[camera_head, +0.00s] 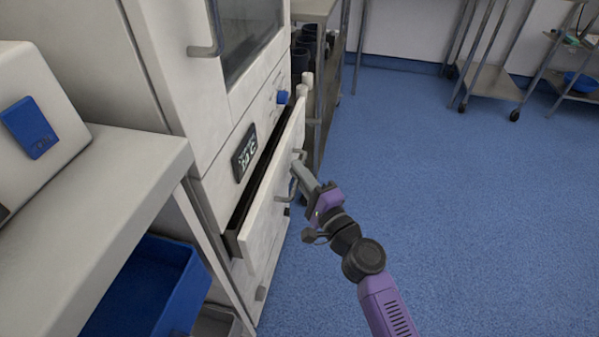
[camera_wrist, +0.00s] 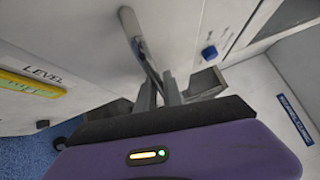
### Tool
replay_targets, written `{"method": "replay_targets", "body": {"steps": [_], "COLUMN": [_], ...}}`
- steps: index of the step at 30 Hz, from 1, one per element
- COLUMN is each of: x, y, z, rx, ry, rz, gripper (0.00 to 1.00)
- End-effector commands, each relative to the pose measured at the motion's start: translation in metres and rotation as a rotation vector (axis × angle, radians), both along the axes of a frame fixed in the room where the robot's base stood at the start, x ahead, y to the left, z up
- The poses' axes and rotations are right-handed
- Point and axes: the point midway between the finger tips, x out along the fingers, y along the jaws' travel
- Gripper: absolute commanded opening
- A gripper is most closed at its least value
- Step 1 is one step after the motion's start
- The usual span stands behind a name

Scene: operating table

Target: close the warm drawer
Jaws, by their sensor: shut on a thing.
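The warm drawer (camera_head: 268,215) is a white-fronted drawer low in the white cabinet, pulled partly out, with a dark gap showing behind its front. Its grey bar handle (camera_head: 293,186) is on the outer face. My gripper (camera_head: 298,168) is at this handle, its fingers shut on it. In the wrist view the handle (camera_wrist: 138,42) runs down to my gripper's fingers (camera_wrist: 160,78), which partly hide it. A small dark display (camera_head: 244,153) is on the cabinet just above the drawer.
A blue knob (camera_head: 283,97) is on the cabinet above the drawer. A white counter (camera_head: 95,200) with a blue bin (camera_head: 150,290) beneath stands at the left. A metal rack (camera_head: 325,75) stands beyond the cabinet. The blue floor (camera_head: 450,190) at the right is clear.

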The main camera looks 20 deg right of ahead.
Motion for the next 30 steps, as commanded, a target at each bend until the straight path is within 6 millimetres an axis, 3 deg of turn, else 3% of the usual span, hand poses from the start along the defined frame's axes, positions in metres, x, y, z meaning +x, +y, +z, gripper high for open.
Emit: {"method": "replay_targets", "body": {"steps": [10,17,18,19,30], "x": [0.026,0.026,0.026,0.026,0.020], "y": [0.037,0.038,0.038,0.038,0.037], "z": [-0.002,-0.001,-0.001,-0.001,-0.003], "rx": [-0.001,-0.001,-0.001,-0.001,-0.001], "ry": [0.002,0.002,0.002,0.002,0.002], "rz": [0.002,0.003,0.004,0.004,0.004], "gripper": [0.00,0.00,0.15,0.20,0.20]}}
